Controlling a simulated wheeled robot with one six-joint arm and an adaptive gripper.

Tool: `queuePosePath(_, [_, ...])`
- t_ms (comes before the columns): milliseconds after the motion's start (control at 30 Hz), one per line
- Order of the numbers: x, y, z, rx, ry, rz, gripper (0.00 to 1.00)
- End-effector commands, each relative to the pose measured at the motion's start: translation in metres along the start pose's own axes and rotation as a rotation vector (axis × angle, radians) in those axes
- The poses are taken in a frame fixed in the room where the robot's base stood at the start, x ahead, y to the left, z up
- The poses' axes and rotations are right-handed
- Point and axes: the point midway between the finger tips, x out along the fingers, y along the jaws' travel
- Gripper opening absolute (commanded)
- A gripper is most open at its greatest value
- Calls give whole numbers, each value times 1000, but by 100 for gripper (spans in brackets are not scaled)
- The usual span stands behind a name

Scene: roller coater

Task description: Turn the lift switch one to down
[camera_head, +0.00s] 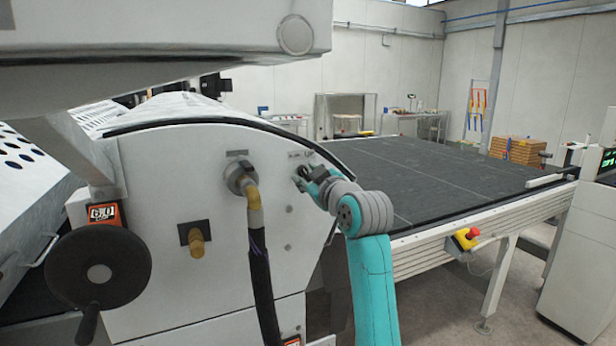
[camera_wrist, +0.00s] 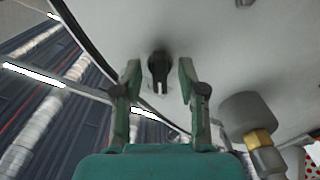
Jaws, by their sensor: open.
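The lift switch is a small dark knob (camera_wrist: 158,70) on the pale machine panel (camera_wrist: 210,50), in the upper middle of the wrist view. My gripper (camera_wrist: 158,75) is open, with one finger on each side of the knob; a gap shows between the knob and each finger. I cannot tell how deep the fingers reach around it. In the head view my gripper (camera_head: 304,178) is at the upper right of the machine's side panel (camera_head: 200,290), below a small label with "UP" on it. There the knob is mostly hidden by the gripper.
A hose connector (camera_head: 240,178) with a dark hose sticks out left of my gripper. A brass fitting (camera_head: 196,243) and a black handwheel (camera_head: 98,273) are further left. The dark conveyor bed (camera_head: 440,175) lies to the right, with a red emergency button (camera_head: 472,233) on its edge.

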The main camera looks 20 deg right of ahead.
Motion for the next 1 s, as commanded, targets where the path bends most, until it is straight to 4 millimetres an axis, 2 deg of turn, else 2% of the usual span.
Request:
queuePosePath(167, [-12,0,0,0,2,1,41])
queuePosePath(500, [-76,1,0,-1,1,2,41])
queuePosePath(700, [-106,0,0,0,1,1,41])
queuePosePath(833, [-116,0,0,0,0,1,41])
queuePosePath(1000, [-120,0,1,0,-1,0,41])
